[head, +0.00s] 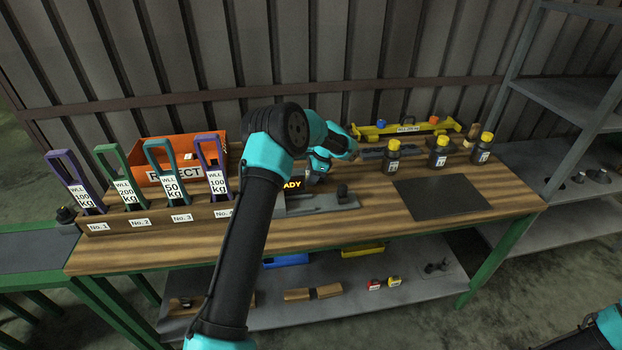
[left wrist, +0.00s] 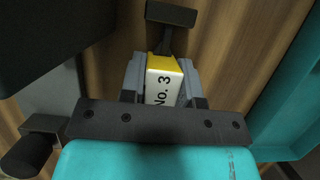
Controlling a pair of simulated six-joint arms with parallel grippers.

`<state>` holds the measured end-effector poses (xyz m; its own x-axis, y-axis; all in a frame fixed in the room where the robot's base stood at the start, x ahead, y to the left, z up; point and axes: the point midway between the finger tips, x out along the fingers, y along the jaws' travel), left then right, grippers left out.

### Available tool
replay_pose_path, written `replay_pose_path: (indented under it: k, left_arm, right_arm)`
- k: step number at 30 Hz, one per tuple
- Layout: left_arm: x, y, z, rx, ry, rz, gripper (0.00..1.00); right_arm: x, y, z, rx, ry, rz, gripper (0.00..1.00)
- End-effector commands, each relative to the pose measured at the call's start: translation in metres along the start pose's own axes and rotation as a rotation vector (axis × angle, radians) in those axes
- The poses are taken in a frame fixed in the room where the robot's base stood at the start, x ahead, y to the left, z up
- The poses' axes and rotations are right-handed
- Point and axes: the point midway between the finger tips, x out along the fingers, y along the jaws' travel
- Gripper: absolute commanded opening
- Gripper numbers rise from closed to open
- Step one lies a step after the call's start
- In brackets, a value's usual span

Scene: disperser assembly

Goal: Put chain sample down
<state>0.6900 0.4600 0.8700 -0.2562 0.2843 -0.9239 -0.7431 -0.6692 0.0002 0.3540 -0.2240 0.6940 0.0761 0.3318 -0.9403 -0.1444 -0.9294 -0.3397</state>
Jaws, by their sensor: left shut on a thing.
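My left gripper (left wrist: 161,88) is shut on the chain sample (left wrist: 163,80), of which I see a yellow block with a white face marked "No. 3". The fingers sit on both sides of it, over the brown wood of the bench. In the head view my left arm reaches in over the bench, and its wrist (head: 322,162) is beside the small "READY" display (head: 292,184). The fingertips and the held sample cannot be made out there. My right gripper is not in view; only part of that arm shows at the lower right.
A rack (head: 150,218) at the left holds several coloured load tags. An orange REJECT bin (head: 180,158) stands behind it. Several black bottles (head: 438,155) with yellow caps stand behind a dark mat (head: 440,198). A yellow tool (head: 385,130) lies at the back.

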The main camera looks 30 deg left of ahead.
Motion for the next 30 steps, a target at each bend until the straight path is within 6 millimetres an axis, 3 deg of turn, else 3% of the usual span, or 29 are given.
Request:
replay_pose_path:
  k: [8,21,30]
  left_arm:
    - [-0.022,-0.001,0.009,-0.002,0.001,-0.003,0.0]
    - [-0.087,-0.001,0.036,-0.002,0.001,-0.002,0.0]
    - [-0.093,0.0,0.038,0.0,0.001,-0.001,0.0]
  right_arm:
    - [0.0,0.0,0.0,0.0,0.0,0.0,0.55]
    - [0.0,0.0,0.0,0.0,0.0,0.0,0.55]
    - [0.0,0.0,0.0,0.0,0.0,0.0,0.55]
